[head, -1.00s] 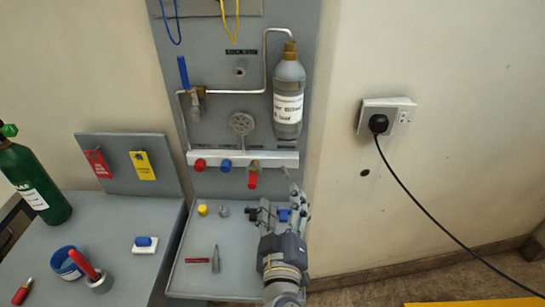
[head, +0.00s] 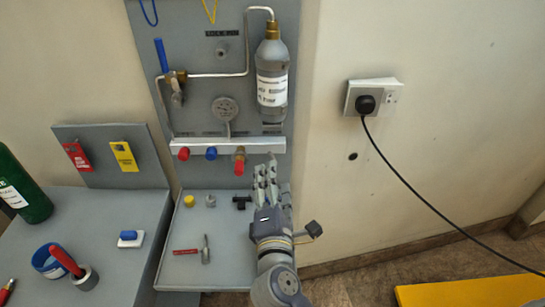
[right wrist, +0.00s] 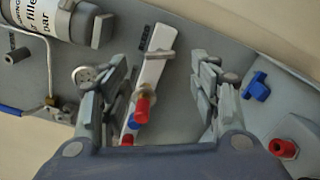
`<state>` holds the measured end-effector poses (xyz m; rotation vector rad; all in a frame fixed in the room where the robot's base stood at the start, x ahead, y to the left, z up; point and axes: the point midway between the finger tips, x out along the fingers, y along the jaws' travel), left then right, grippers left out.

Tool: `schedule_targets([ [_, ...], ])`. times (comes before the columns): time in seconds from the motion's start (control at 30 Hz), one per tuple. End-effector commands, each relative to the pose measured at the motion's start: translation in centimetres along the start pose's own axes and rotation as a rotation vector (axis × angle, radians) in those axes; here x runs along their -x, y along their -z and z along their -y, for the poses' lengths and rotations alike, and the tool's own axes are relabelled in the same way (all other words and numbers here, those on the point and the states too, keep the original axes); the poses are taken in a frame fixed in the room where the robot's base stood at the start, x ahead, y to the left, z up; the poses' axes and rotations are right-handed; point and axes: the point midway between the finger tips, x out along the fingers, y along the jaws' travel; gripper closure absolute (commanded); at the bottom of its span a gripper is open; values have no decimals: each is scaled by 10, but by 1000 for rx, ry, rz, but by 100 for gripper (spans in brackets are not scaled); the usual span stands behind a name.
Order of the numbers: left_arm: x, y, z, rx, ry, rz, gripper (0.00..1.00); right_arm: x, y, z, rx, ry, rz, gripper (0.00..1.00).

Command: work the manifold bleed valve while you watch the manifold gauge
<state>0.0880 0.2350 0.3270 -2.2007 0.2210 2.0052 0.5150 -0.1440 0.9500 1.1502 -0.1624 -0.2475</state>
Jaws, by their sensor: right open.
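The manifold is a white bar (head: 215,148) on the grey panel, with a red knob (head: 183,153), a blue knob (head: 211,153) and a brass valve with a red handle (head: 239,160). I cannot read which label marks the bleed valve. The round manifold gauge (head: 225,108) stands above the bar; its reading is too small to tell. My right gripper (head: 268,170) is open just below the bar's right end. In the right wrist view the red handle (right wrist: 142,110) and a small grey piece on the bar (right wrist: 147,78) show between its fingers (right wrist: 163,85), apparently untouched. My left gripper is out of view.
A grey cylinder (head: 271,82) hangs above the bar. Below are a shelf (head: 225,265) with small fittings and a black tee (head: 242,202); a blue fitting (right wrist: 257,87) shows in the right wrist view. A wall socket (head: 372,98) with a black cord is at right.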

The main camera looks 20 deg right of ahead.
Motion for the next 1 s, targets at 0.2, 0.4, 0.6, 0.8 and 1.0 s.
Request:
schedule_targets([
  [0.2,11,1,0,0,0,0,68,-44,-1,-3,1,-3,1,43],
  [0.4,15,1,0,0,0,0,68,-74,-1,-1,0,-1,1,43],
  [0.6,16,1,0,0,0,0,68,-86,0,0,-2,0,-1,43],
  [0.8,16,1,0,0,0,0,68,-86,0,0,-3,0,-1,43],
  [1.0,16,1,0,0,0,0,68,-86,0,0,-2,0,0,77],
])
